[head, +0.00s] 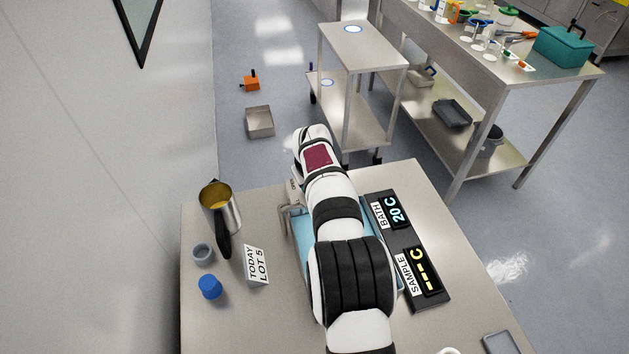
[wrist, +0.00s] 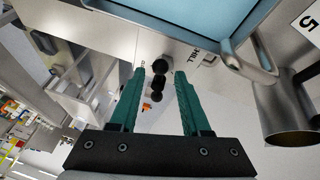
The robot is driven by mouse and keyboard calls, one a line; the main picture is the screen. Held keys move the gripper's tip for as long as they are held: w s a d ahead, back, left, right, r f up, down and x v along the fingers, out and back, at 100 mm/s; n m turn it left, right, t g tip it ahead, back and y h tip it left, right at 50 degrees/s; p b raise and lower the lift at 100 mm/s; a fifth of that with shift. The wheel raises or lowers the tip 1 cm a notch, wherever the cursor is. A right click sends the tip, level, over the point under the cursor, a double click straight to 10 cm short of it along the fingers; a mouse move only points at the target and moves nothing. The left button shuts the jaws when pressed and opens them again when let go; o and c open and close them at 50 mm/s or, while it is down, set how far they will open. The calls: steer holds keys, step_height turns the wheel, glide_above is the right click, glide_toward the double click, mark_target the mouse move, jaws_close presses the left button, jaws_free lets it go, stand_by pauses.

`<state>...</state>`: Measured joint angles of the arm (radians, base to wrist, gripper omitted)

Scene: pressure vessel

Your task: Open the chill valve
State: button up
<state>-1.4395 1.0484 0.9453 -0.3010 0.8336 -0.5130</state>
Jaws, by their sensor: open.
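A black valve handle (wrist: 158,83) with rounded ends, by a partly readable label (wrist: 197,57) that seems to say CHILL, shows on the steel front in the wrist view. My gripper (wrist: 160,74) has two teal fingers spread apart. The handle shows in the gap between the fingertips, with space on both sides; I cannot tell how deep between them it lies. The blue bath (wrist: 205,14) is beyond it at the top. In the head view my arm hides the valve and gripper, and only an edge of the bath (head: 301,240) shows.
A steel jug (head: 218,208) with yellow contents, a grey ring (head: 203,253), a blue cap (head: 210,287) and a lot sign (head: 256,265) stand left on the bench. Displays (head: 395,212) reading BATH 20 C and SAMPLE --- C are right. A cart (head: 375,55) stands beyond.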

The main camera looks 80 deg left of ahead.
steer(key=shift+a+f, duration=0.1)
steer(key=shift+f, duration=0.15)
steer(key=shift+c, duration=0.2)
jaws_close()
steer(key=shift+w, duration=0.1)
steer(key=n, duration=0.1)
steer(key=w+n+g, duration=0.1)
steer(key=n, duration=0.1)
steer(key=shift+a, duration=0.1)
steer(key=shift+w+a+n+g, duration=0.1)
steer(key=shift+w+n+g, duration=0.2)
steer(key=shift+n, duration=0.4)
steer(key=shift+w+a+n+g, duration=0.1)
steer(key=shift+n+g, duration=0.25)
steer(key=shift+n, duration=0.35)
steer(key=shift+w+a+n+g, duration=0.15)
steer(key=shift+n+g, duration=0.2)
steer(key=shift+n, duration=0.35)
steer(key=shift+r, duration=0.1)
